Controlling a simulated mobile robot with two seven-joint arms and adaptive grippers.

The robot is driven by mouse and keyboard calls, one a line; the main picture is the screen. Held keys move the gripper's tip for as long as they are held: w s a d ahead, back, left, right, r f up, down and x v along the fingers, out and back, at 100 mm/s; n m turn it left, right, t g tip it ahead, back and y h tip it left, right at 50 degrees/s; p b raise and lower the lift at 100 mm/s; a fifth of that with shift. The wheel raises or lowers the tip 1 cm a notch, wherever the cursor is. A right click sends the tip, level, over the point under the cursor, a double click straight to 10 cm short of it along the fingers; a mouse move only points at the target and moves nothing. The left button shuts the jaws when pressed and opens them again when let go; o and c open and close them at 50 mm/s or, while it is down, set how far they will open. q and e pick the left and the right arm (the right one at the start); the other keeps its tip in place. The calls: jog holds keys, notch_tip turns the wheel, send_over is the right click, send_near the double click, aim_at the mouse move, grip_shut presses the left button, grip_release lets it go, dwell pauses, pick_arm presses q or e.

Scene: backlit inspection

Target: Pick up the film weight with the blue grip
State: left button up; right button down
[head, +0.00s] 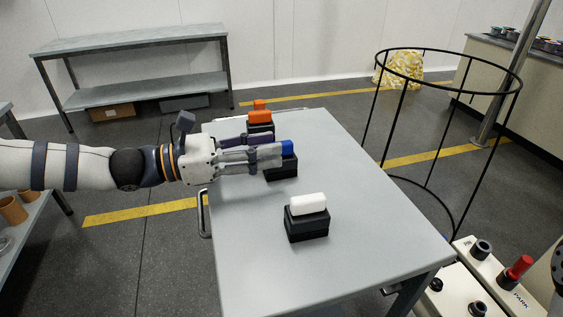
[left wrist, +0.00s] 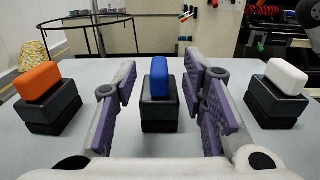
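The film weight with the blue grip (head: 287,147) stands in the middle of a row of three on the grey table. It has a black body, and in the left wrist view its blue grip (left wrist: 160,77) stands upright on top. My left gripper (head: 282,155) reaches in from the left at the blue-gripped weight and partly hides it in the head view. In the left wrist view its purple-padded fingers (left wrist: 172,100) are open, one on each side of the weight, with gaps visible. My right gripper is not in view.
A weight with an orange grip (head: 260,116) stands farther back, and one with a white grip (head: 307,205) stands nearer the front. The table (head: 250,255) is clear at the front. A black wire hoop frame (head: 404,90) stands on the floor to the right.

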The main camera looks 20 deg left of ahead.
pick_arm(q)
jog(key=x, duration=0.3)
jog(key=shift+w+d+f, duration=0.1)
jog(key=shift+w, duration=0.05)
grip_shut()
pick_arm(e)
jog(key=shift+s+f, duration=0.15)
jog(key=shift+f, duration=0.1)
